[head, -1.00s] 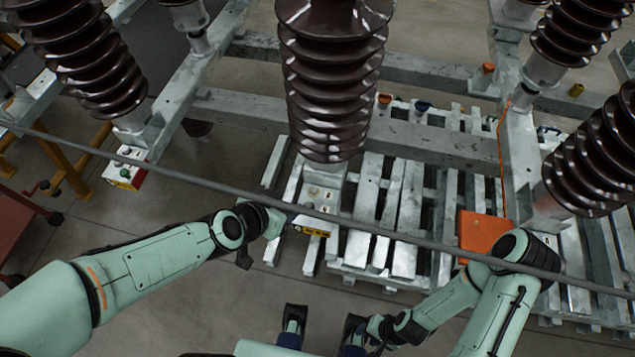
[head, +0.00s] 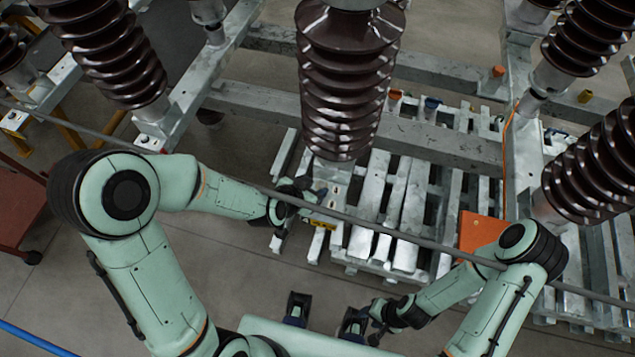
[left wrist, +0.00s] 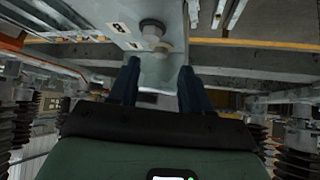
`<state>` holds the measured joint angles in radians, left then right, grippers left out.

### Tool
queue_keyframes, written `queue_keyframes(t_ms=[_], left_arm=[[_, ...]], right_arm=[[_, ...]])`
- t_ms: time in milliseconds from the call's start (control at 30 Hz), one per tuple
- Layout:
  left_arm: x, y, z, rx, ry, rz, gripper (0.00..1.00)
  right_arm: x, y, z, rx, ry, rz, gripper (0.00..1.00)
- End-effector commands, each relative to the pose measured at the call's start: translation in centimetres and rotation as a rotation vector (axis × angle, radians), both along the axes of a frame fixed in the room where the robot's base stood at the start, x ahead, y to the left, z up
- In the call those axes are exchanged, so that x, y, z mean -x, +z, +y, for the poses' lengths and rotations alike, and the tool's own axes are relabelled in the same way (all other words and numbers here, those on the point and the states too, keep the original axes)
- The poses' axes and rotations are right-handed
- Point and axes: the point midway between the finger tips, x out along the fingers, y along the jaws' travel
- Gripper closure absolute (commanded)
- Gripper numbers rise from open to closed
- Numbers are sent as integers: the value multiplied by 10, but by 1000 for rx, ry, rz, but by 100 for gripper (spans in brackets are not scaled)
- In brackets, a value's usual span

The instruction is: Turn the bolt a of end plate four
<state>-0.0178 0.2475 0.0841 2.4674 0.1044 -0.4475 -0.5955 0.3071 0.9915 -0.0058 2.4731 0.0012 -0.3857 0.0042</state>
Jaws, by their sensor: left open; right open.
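The end plate (head: 327,203) under the middle brown insulator is a pale metal plate with a yellow label on its front edge. In the left wrist view, the plate (left wrist: 105,12) carries a large hex bolt head (left wrist: 152,27), with a smaller brass-coloured round part close below it. My left gripper (head: 308,197) is at the plate's left side. In the left wrist view, my left gripper (left wrist: 158,84) is open, its two dark fingers pointing toward the bolt, with nothing between them. My right gripper (head: 377,325) is open, low and away from the plate.
A thin grey bar (head: 410,242) crosses the view in front of the plate. Brown ribbed insulators (head: 352,85) rise from the grey steel frame (head: 445,143). An orange plate (head: 480,232) lies at the right over slatted metal pallets. Bare floor (head: 235,265) is free at the lower left.

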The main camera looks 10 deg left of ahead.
Motion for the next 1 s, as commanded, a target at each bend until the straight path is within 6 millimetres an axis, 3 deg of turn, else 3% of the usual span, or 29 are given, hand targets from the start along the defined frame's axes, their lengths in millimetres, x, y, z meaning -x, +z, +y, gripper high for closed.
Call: queue_keyframes(t_ms=[200, 600, 733, 767, 1000], left_arm=[[-16, -20, -7, 0, -1, 2, 52], [-21, -24, -9, 0, 0, 1, 52], [-21, -24, -8, 0, 0, 1, 94], [-21, -24, -8, 0, 0, 1, 100], [-21, -24, -9, -1, 8, 2, 100]], right_arm=[[1, -2, 0, 0, 0, 1, 57], [1, -2, 0, 0, 0, 1, 57], [1, -2, 0, 0, 0, 1, 57], [1, -2, 0, 0, 0, 1, 57], [1, -2, 0, 0, 0, 1, 57]])
